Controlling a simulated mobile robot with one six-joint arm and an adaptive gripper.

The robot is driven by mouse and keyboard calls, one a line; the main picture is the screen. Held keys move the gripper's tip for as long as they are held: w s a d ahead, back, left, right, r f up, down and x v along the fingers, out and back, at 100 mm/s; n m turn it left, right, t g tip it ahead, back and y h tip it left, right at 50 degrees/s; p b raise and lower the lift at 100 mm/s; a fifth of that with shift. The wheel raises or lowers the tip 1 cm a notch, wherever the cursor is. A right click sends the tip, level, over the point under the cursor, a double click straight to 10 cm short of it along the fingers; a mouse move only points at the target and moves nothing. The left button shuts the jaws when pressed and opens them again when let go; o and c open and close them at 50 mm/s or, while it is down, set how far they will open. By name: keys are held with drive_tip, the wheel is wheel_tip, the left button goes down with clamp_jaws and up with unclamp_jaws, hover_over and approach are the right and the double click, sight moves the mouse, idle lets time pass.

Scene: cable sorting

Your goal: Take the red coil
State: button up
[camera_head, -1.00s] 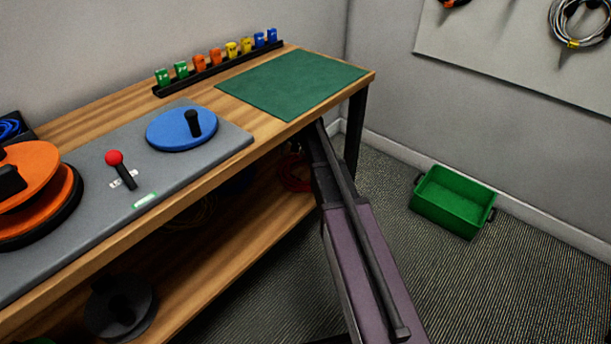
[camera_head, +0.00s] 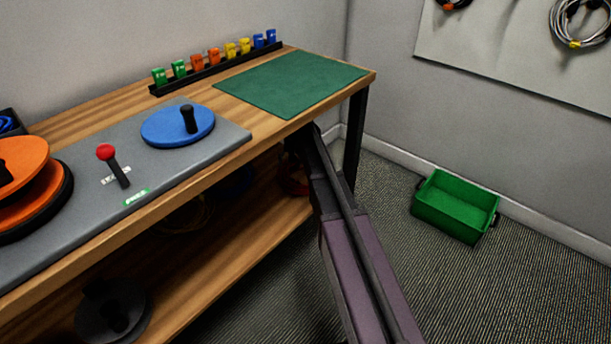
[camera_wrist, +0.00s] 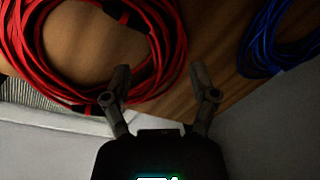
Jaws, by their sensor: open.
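The red coil (camera_wrist: 169,45) lies on the wooden shelf in the wrist view, at the upper left, with a black band around part of it. My gripper (camera_wrist: 160,75) is open, and its two fingers point toward the shelf. The left fingertip overlaps the coil's lower right edge in the picture; I cannot tell whether it touches. Nothing is between the fingers except shelf and part of the coil's edge. In the head view a little of the red coil (camera_head: 297,186) shows under the bench, mostly hidden by my arm.
A blue coil (camera_wrist: 262,52) lies right of the red one. The bench top (camera_head: 62,128) is just above the shelf (camera_head: 235,248), and a dark bench leg (camera_head: 354,135) stands at its right end. A green crate (camera_head: 452,219) sits on the floor at right.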

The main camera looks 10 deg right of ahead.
sight(285, 173)
drive_tip(key=shift+w+a+f+b, duration=0.1)
drive_tip(key=shift+a+f+b, duration=0.2)
drive_tip(key=shift+f+b, duration=0.45)
drive_tip(key=shift+w+a+f+b, duration=0.1)
drive_tip(key=shift+a+f+b, duration=0.15)
drive_tip(key=shift+f+b, duration=0.5)
drive_tip(key=shift+a+f+b, duration=0.25)
drive_tip(key=shift+f+b, duration=0.6)
drive_tip(key=shift+f, duration=0.1)
clamp_jaws()
